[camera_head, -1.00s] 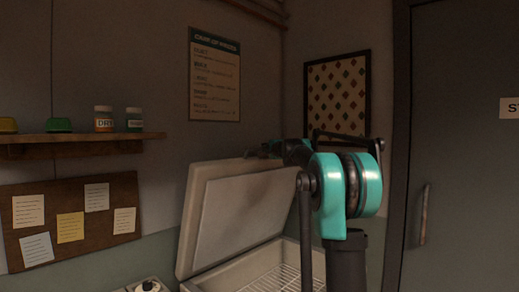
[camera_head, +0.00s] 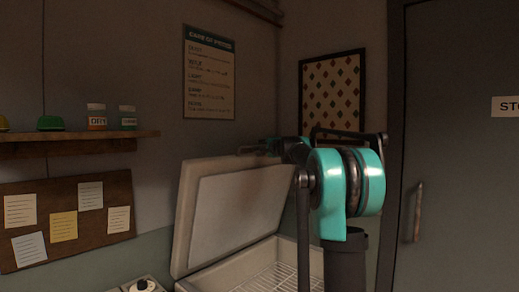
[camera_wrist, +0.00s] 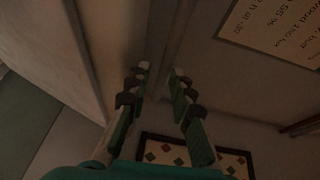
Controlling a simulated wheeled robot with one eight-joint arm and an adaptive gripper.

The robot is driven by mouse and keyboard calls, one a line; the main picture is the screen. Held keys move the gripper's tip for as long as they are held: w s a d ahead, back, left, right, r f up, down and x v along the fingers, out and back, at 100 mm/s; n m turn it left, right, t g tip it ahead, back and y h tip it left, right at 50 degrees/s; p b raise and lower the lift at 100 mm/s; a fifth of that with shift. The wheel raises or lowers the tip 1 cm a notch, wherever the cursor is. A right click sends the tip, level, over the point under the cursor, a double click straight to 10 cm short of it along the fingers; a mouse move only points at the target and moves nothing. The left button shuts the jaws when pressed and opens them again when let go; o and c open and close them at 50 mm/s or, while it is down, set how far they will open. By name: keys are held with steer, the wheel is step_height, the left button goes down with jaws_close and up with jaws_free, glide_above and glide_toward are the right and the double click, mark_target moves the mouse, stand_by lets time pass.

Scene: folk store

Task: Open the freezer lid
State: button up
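The pale freezer lid (camera_head: 228,215) stands raised and tilted back in the head view, with its lighter inner panel showing. The freezer body (camera_head: 255,262) is open below it, with a wire rack (camera_head: 268,280) inside. My gripper (camera_head: 258,148) is at the lid's upper edge, partly hidden by my arm. In the wrist view my gripper (camera_wrist: 160,76) has its two dark-and-green fingers spread apart. The lid (camera_wrist: 115,45) appears close beside the left finger; whether it touches is unclear.
A wooden shelf (camera_head: 75,142) with jars and a corkboard (camera_head: 68,222) with notes are on the left wall. A poster (camera_head: 209,72) and a patterned frame (camera_head: 332,92) hang behind. A grey door (camera_head: 455,150) is at right.

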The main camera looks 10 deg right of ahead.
steer(key=v, duration=0.9)
steer(key=shift+s, duration=0.25)
